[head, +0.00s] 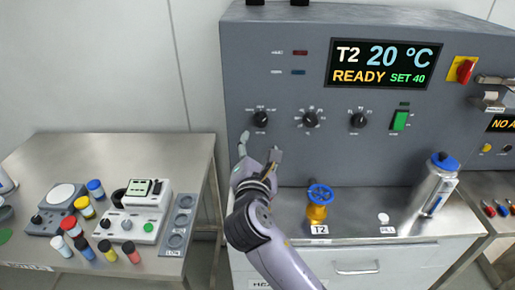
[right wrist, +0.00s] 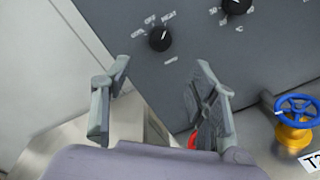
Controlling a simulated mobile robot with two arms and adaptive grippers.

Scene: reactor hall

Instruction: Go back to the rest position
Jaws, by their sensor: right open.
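My right gripper (head: 260,150) is in front of the lower left part of the grey control panel (head: 280,165), just below the left black knob (head: 260,118). Its fingers are spread apart with nothing between them. In the right wrist view the open right gripper (right wrist: 160,103) shows below the same knob (right wrist: 160,39), apart from it. My left gripper is not seen.
The display (head: 380,65) reads T2 20 °C, READY, SET 40. A blue-handled valve (head: 319,200) and a steel flask (head: 433,190) stand right of my arm. The left table (head: 110,150) carries several coloured-cap vials and instruments.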

